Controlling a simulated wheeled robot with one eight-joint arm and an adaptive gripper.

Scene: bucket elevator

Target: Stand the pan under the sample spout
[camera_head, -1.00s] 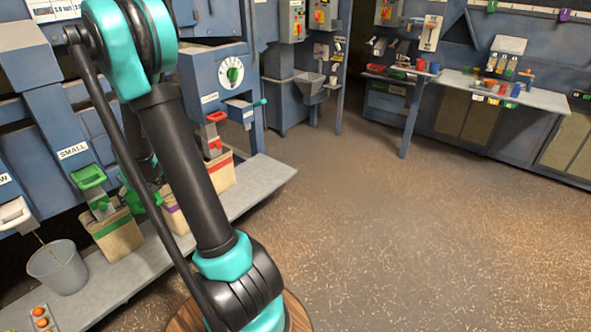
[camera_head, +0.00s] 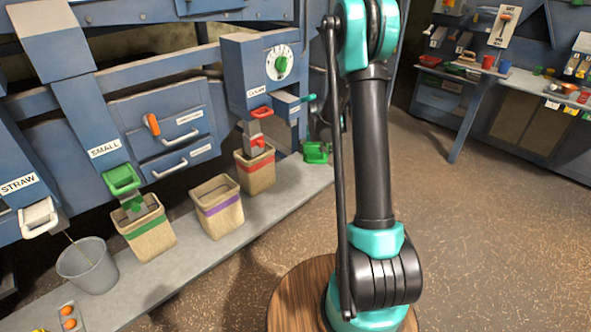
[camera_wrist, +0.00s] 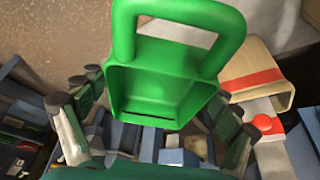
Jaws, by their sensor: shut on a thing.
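The green pan (camera_head: 317,152) shows in the head view just right of the red-striped bag, partly hidden by my arm. In the wrist view the pan (camera_wrist: 160,80) fills the middle, its loop handle toward the top. My gripper (camera_wrist: 155,135) is shut on the pan, one finger on each side.
A grey ledge (camera_head: 205,262) carries a grey bucket (camera_head: 87,266), a green-striped bag (camera_head: 147,235), a purple-striped bag (camera_head: 219,210) and a red-striped bag (camera_head: 256,178). A workbench (camera_head: 540,99) stands at the right. The floor between is open.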

